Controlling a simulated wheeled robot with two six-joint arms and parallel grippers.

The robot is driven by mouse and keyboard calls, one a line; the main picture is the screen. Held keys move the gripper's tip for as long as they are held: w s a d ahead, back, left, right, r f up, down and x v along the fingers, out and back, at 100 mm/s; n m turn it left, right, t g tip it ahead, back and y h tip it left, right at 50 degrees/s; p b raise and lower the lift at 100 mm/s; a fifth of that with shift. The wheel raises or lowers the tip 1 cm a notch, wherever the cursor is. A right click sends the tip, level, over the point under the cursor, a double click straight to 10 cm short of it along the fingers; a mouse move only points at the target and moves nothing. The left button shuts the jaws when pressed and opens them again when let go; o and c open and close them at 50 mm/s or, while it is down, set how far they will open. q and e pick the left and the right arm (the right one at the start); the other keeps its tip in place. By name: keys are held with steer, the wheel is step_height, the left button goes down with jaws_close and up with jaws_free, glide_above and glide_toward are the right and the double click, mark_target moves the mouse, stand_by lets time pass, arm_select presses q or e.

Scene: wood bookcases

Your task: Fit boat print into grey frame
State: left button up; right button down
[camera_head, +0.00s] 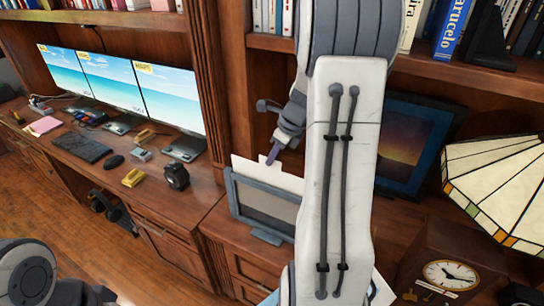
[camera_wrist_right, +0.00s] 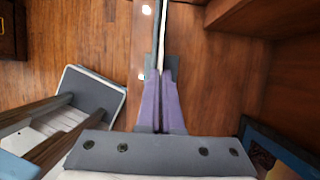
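The grey frame (camera_head: 229,192) stands upright on the wooden cabinet top, with a grey foot in front and a dark grey panel inside. A white sheet (camera_head: 252,170), which appears to be the boat print, sticks up above the frame's top edge; no picture shows on its visible side. My right gripper (camera_head: 273,155), with purple fingertips, is at the sheet's top edge. In the right wrist view my right gripper (camera_wrist_right: 158,85) has its fingers together on a thin white edge. Whether the sheet sits in the frame's slot or behind it is unclear. My left gripper is out of view.
A blue-framed sunset picture (camera_head: 405,145) leans at the back right. A stained-glass lamp (camera_head: 495,185) and wooden clock (camera_head: 450,272) stand at the right. Monitors (camera_head: 165,90) and small items fill the left desk. My right arm hides part of the cabinet top.

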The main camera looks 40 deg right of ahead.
mark_target(276, 170)
steer(key=shift+f+b, duration=2.3)
steer(key=shift+f, duration=1.2)
steer(key=c, duration=1)
jaws_free()
steer(key=v, duration=1)
steer(key=shift+s+r, duration=0.2)
